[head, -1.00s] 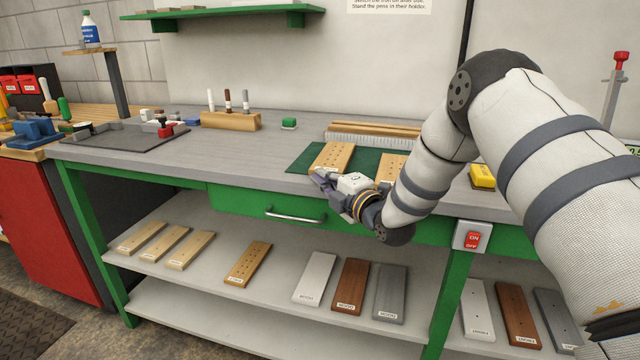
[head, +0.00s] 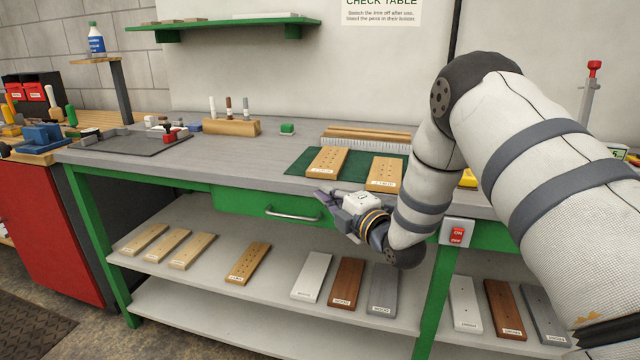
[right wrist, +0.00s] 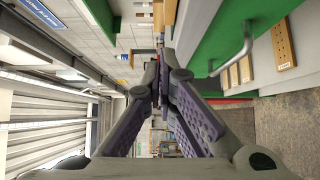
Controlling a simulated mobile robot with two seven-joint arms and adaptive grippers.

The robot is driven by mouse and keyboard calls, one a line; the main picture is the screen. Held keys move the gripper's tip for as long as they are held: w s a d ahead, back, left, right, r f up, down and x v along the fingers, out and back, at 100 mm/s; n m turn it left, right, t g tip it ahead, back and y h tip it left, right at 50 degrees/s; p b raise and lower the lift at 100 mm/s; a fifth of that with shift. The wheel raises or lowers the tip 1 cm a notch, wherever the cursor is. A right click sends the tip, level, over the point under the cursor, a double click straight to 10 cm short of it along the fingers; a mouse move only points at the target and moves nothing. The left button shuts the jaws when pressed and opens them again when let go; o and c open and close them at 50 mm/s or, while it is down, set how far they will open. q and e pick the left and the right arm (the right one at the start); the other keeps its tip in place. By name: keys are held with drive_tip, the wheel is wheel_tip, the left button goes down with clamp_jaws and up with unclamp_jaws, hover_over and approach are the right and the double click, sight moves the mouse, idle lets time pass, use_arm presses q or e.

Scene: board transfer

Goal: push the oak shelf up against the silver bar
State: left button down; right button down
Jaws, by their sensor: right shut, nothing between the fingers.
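Two light wooden boards lie apart on a green mat (head: 300,163) on the bench, a left one (head: 327,161) and a right one (head: 384,174). Each has small holes and a label too small to read, so I cannot tell which is the oak shelf. My right gripper (head: 322,197) is shut and empty at the bench's front edge, in front of the boards and touching neither. Its closed fingers (right wrist: 158,85) also show in the right wrist view. My left gripper is out of view.
A drawer handle (head: 292,215) sticks out below the bench edge. A switch box (head: 457,231) is at the right. Several boards lie on the lower shelf (head: 215,275). A pen block (head: 231,127) and a green block (head: 287,128) stand left of the mat.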

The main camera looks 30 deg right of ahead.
drive_tip(key=s, duration=0.4)
drive_tip(key=shift+s, duration=0.35)
